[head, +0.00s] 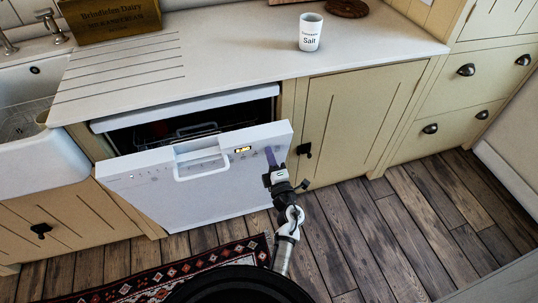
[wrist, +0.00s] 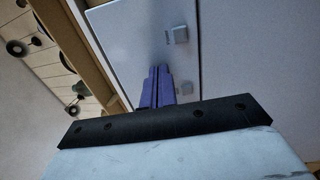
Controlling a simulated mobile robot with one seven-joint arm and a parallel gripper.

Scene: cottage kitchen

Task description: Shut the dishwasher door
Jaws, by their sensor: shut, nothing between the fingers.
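The white dishwasher door (head: 210,190) is partly open, tilted outward from the top, with a dark gap above it showing the inside of the dishwasher (head: 190,125). Its outer face has a recessed handle (head: 200,162) and a small lit display (head: 243,149). My gripper (head: 270,154) is shut and empty, with its purple fingers at the upper right of the door's outer face. In the wrist view my gripper (wrist: 157,72) points at the white door (wrist: 135,35). I cannot tell whether the fingertips touch it.
The counter (head: 240,60) runs above the dishwasher, with a salt pot (head: 310,32) on it. A sink (head: 25,110) is at left. A closed cream cabinet (head: 355,120) stands right of the door. A patterned rug (head: 200,269) lies in front; the wooden floor at right (head: 400,220) is clear.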

